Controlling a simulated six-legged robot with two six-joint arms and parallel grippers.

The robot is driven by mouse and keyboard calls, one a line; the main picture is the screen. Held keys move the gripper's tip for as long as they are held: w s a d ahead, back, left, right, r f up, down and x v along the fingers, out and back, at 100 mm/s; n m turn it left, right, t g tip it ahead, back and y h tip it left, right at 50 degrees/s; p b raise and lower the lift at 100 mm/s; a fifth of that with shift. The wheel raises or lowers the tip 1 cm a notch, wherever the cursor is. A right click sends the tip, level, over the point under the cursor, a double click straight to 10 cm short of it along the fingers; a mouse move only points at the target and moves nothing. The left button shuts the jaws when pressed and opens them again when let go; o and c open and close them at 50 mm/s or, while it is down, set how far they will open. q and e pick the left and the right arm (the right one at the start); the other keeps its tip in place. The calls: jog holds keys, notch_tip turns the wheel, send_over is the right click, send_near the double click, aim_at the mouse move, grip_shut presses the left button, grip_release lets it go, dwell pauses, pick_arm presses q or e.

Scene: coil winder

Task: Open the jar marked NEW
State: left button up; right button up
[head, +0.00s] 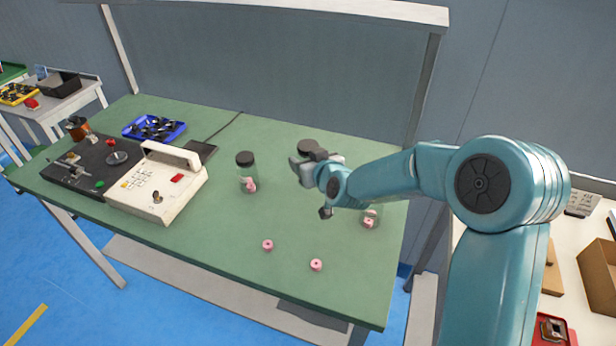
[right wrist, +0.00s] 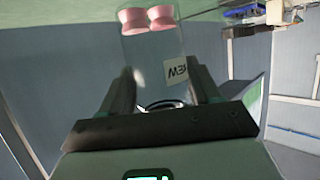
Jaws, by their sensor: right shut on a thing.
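The jar marked NEW (right wrist: 152,60) is clear glass with pink spools in it. Its label (right wrist: 176,71) reads upside down in the right wrist view. My right gripper (right wrist: 163,85) has a finger on each side of this jar and is shut on its body. In the head view my right gripper (head: 315,170) is over the table's right part and hides most of the jar. A dark round lid (head: 308,147) shows just above the gripper; whether it is loose or tight cannot be told. My left gripper is not in view.
A second jar (head: 247,179) with a black lid stands to the left. Two loose pink spools (head: 267,245) (head: 316,265) lie in front. The coil winder (head: 157,188) and a blue tray (head: 154,130) are left.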

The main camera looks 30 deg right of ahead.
notch_tip(320, 180, up, 12)
jog(key=p, duration=0.3)
jog(key=shift+r+p, duration=0.15)
jog(key=shift+p, duration=0.25)
